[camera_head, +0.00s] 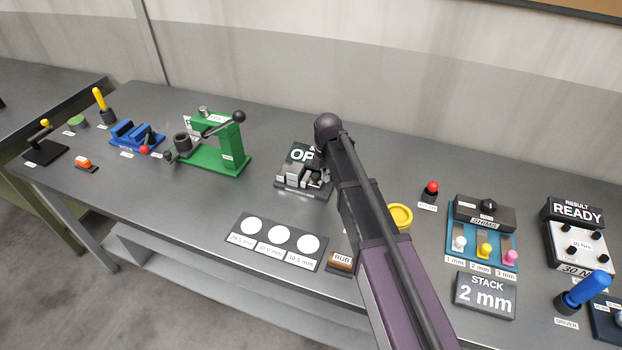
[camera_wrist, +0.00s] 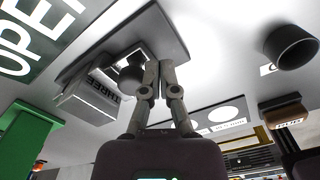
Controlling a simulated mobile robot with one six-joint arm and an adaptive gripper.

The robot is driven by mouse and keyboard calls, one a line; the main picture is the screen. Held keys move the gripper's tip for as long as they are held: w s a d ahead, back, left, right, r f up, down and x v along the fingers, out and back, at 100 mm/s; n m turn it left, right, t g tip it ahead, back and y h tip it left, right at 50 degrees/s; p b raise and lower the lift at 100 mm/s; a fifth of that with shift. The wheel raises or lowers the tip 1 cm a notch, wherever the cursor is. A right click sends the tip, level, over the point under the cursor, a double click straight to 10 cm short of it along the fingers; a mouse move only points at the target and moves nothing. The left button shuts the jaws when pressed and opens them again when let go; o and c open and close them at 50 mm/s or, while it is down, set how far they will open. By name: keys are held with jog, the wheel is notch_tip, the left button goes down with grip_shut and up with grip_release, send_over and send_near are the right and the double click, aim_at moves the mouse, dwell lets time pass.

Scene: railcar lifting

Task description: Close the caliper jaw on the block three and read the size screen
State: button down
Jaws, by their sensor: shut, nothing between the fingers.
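The caliper (camera_head: 305,191) stands mid-table in the head view. A grey block labelled THREE (camera_wrist: 88,98) sits on the caliper in the wrist view. A dark round knob (camera_wrist: 131,73) is beside it. My gripper (camera_wrist: 159,68) is shut and empty, its fingertips close to the knob's right side; I cannot tell whether they touch. In the head view my arm mostly hides the gripper.
A green press (camera_head: 229,145) stands left of the caliper. A panel with white discs (camera_head: 270,259) and a RUB block (camera_head: 341,261) lie in front. A yellow dish (camera_head: 400,216), red button (camera_head: 431,191) and shim stand (camera_head: 483,240) are right of my arm.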

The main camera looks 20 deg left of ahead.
jog(key=shift+w+a, duration=0.1)
jog(key=shift+a, duration=1.05)
jog(key=shift+d+r, duration=0.1)
jog(key=shift+d, duration=0.05)
dwell(0.4)
jog(key=shift+d+r+p, duration=0.2)
jog(key=shift+d+p, duration=0.05)
jog(key=shift+d, duration=0.2)
jog(key=shift+d+r+p, duration=0.2)
jog(key=shift+d+p, duration=0.05)
jog(key=shift+d, duration=0.2)
notch_tip(320, 180, up, 7)
jog(key=p, duration=0.7)
jog(key=shift+d, duration=0.1)
dwell(0.6)
